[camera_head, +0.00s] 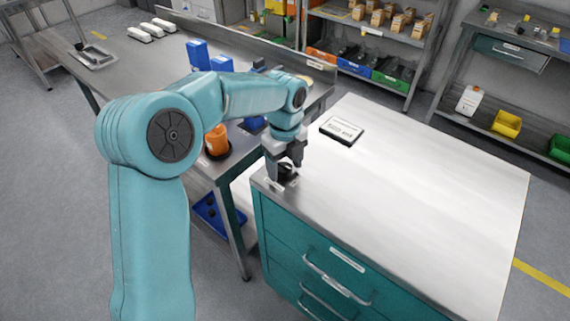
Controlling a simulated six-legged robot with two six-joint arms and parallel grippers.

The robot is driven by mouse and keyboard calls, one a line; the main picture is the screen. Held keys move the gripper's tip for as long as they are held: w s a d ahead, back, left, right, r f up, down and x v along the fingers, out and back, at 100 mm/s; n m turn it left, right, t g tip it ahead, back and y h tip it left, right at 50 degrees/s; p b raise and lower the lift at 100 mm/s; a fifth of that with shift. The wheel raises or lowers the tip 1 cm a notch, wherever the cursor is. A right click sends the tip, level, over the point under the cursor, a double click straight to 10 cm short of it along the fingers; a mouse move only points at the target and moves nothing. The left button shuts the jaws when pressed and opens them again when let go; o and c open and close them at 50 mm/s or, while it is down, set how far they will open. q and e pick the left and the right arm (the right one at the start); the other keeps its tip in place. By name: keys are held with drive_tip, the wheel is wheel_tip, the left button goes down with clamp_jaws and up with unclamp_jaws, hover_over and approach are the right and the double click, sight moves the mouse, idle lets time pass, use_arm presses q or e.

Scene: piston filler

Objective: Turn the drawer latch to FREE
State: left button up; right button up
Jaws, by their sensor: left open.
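The drawer latch (286,174) is a small dark knob on a plate at the near left corner of the white-topped teal drawer cabinet (330,268). My left gripper (287,163) points down over the latch with its jaws open. Its fingers are at or just above the knob and partly hide it. I cannot tell whether they touch it. The latch's setting and any labels by it are too small to read. The cabinet's drawers, with silver bar handles (337,279), look shut. My right gripper is not in view.
A black-framed white card (341,130) lies on the cabinet top, which is otherwise clear. A steel table (125,62) beside it holds blue bins (198,54) and an orange item (217,139) close to my arm. Shelves (395,40) with bins stand behind.

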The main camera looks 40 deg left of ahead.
use_arm(q)
drive_tip(key=shift+w, duration=0.1)
drive_tip(key=shift+f, duration=0.1)
drive_tip(key=c, duration=1.1)
drive_tip(key=shift+o, duration=0.2)
